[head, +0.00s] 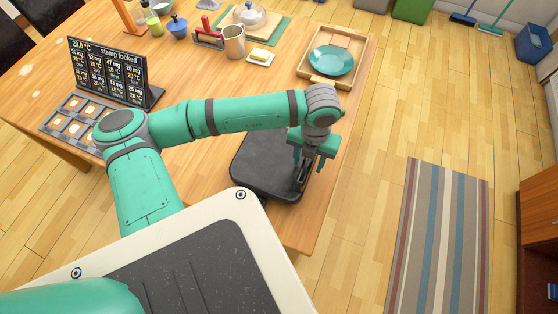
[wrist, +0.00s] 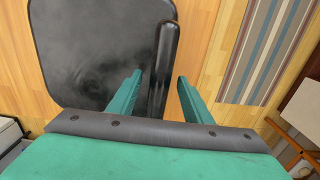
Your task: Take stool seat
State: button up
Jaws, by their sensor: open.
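A black rounded-square slab, which fits the stool seat (head: 258,168), lies flat near the right edge of the wooden table. A raised dark bar (wrist: 161,70) runs along its right edge in the wrist view. My gripper (head: 307,163) points down over that edge, with its jaws open. In the wrist view, my two green fingers (wrist: 158,92) stand on either side of the bar, the left one over the slab and the right one beyond its edge. I cannot tell whether either finger touches the bar.
A striped rug (head: 437,240) lies on the floor at right.

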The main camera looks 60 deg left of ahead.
jog(key=shift+s+f, duration=0.15)
jog(key=shift+c, duration=0.6)
grip_shut()
dwell(1.0)
